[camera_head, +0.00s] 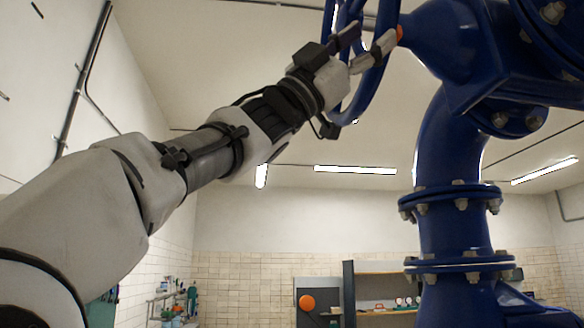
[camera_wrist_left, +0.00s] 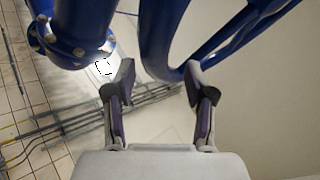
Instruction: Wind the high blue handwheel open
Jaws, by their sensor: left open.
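The high blue handwheel (camera_head: 364,98) is at the top of the head view, seen nearly edge-on and cut off by the top edge. My left gripper (camera_head: 366,50) reaches up to it from the lower left, with its fingers apart at the near part of the rim. In the left wrist view the rim (camera_wrist_left: 158,38) curves down to between the two open fingertips of the left gripper (camera_wrist_left: 160,82). I cannot tell whether a finger touches it. The handwheel's hub is partly hidden. My right gripper is not in view.
The blue valve body (camera_head: 450,45) and a thick flanged blue pipe (camera_head: 450,150) stand right of the wheel. A shelf (camera_head: 385,280) and a grey cabinet (camera_head: 318,292) are far back, low down. The space left of the wheel is free up to the wall.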

